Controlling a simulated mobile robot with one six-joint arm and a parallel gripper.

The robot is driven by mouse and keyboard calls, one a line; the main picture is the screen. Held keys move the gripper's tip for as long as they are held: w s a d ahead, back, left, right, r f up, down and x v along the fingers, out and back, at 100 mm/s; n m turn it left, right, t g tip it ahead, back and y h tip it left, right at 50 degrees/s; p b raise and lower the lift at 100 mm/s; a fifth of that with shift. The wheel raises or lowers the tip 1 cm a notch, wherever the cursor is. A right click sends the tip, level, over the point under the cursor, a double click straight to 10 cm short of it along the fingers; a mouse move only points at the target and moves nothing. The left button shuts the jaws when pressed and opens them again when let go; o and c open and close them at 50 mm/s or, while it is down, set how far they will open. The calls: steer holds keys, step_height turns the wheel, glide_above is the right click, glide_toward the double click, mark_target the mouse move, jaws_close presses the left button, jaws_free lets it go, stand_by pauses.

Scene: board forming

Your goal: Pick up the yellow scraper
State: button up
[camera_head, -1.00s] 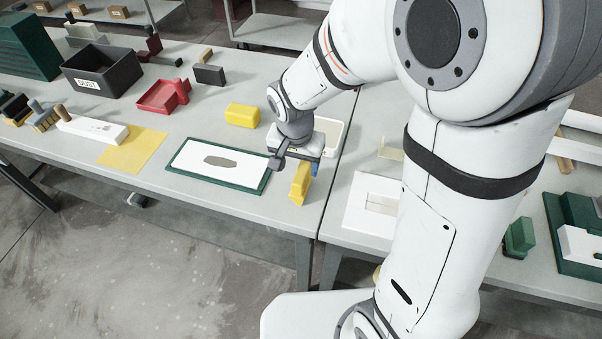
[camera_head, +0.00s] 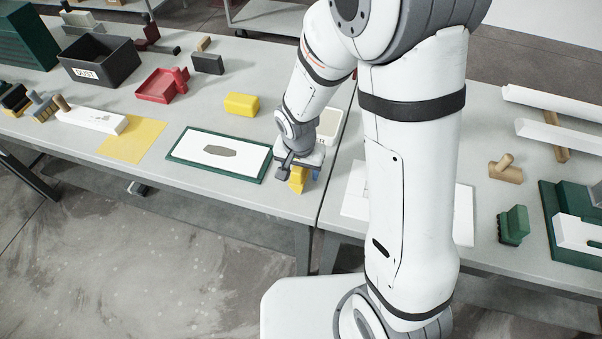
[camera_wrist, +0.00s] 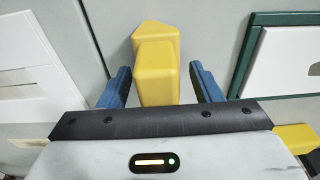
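The yellow scraper (camera_head: 296,182) stands near the front edge of the left table, right of the green-framed board, partly hidden by my gripper in the head view. In the wrist view the yellow scraper (camera_wrist: 155,50) shows as a yellow block with an angled far end. My gripper (camera_wrist: 160,70) is open, with one blue finger on each side of the scraper. A gap shows between the scraper and each finger. In the head view my gripper (camera_head: 303,172) is low over the scraper; how far its fingers reach down is hard to tell.
The green-framed board (camera_head: 178,157) with a white sheet lies close on the left. A yellow block (camera_head: 241,104) and a white tray (camera_head: 329,124) are behind. A red dustpan-like tray (camera_head: 160,88) and a black DUST bin (camera_head: 101,62) stand farther left. A seam separates the two tables.

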steer(key=c, duration=1.1)
steer(key=shift+r, duration=0.15)
step_height(320, 180, up, 10)
steer(key=shift+f+b, duration=0.1)
steer(key=shift+b, duration=0.3)
steer(key=o, duration=0.6)
steer(key=shift+c, duration=0.2)
steer(key=c, duration=0.3)
